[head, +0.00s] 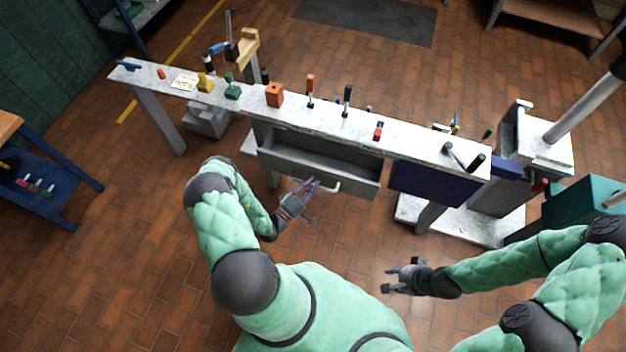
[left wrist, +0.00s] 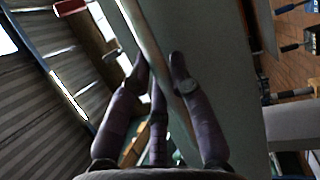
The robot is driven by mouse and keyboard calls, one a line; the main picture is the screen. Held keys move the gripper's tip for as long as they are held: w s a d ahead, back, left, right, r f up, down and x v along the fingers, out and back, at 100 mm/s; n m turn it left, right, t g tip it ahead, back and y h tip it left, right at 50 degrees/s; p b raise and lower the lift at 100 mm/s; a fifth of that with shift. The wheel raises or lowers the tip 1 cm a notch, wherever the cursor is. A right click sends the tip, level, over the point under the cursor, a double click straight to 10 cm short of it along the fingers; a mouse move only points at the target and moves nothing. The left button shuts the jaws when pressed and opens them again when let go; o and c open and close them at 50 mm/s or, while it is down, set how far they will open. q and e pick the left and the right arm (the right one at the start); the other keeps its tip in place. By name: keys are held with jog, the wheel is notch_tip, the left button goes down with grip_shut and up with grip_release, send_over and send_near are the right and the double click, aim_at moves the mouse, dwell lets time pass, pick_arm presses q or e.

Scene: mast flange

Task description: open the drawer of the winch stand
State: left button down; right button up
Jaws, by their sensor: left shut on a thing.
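A grey drawer (head: 318,172) hangs under the long, narrow white-topped stand. It stands out from the stand, and its hollow inside shows from above. A pale bar handle (head: 330,187) is on its front; it also shows in the left wrist view (left wrist: 142,32). My left gripper (head: 309,186) is at the left part of this handle. In the left wrist view my left gripper (left wrist: 158,68) has its fingers on both sides of the bar, shut on it. My right gripper (head: 388,281) is empty, its fingers apart, over the floor in front of the stand.
The stand's top (head: 215,95) carries several small tools and blocks, including an orange block (head: 274,94). A dark blue panel (head: 432,184) hangs right of the drawer. A teal box (head: 580,205) is at the right. The brick floor before the drawer is clear.

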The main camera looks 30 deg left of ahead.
pick_arm(q)
jog(key=c, duration=1.1)
grip_release()
jog(key=v, duration=1.2)
jog(key=shift+w, duration=0.1)
